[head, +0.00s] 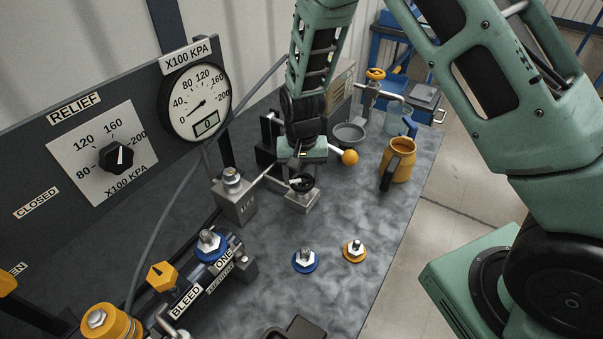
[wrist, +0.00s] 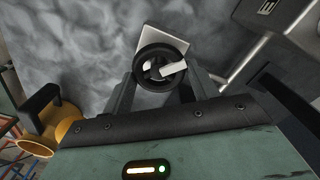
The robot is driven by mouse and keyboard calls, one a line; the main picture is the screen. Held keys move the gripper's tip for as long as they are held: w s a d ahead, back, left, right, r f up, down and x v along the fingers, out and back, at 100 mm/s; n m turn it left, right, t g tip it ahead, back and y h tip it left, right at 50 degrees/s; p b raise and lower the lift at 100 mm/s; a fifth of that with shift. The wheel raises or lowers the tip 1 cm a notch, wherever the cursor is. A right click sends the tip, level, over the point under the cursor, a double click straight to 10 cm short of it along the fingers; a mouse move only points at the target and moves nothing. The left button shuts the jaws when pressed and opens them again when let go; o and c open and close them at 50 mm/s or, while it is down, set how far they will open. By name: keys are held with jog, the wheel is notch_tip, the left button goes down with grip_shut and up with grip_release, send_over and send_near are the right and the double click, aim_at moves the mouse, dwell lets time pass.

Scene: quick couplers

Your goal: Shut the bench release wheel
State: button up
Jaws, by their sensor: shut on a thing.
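The bench release wheel (wrist: 161,67) is a small black handwheel with spokes on a grey metal block (wrist: 160,40). In the head view the wheel (head: 301,183) sits on its block (head: 302,201) at the middle of the bench, below my gripper. My gripper (head: 297,178) points down at the wheel, and its fingers are shut on it. In the wrist view my gripper (wrist: 160,82) has a dark finger on each side of the wheel. A pale piece lies across the wheel's middle. The fingertips are partly hidden in the head view.
A larger grey block (head: 233,196) stands just left of the wheel. A yellow mug (head: 398,161), a grey bowl (head: 349,134) and a lever with an orange ball (head: 349,157) are to the right. Blue (head: 305,261) and yellow (head: 354,251) couplers lie nearer. The gauge (head: 195,101) reads low.

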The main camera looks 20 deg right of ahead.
aim_at(303, 178)
jog(key=m+p, duration=0.1)
jog(key=m, duration=0.3)
jog(key=shift+r+m, duration=0.1)
jog(key=shift+m, duration=0.2)
jog(key=shift+s+d+m+p, duration=0.1)
jog(key=shift+m+p, duration=0.75)
jog(key=shift+m, duration=1.45)
jog(key=o, duration=1)
notch_tip(303, 178, up, 17)
jog(key=shift+r+b, duration=0.15)
jog(key=shift+b, duration=0.85)
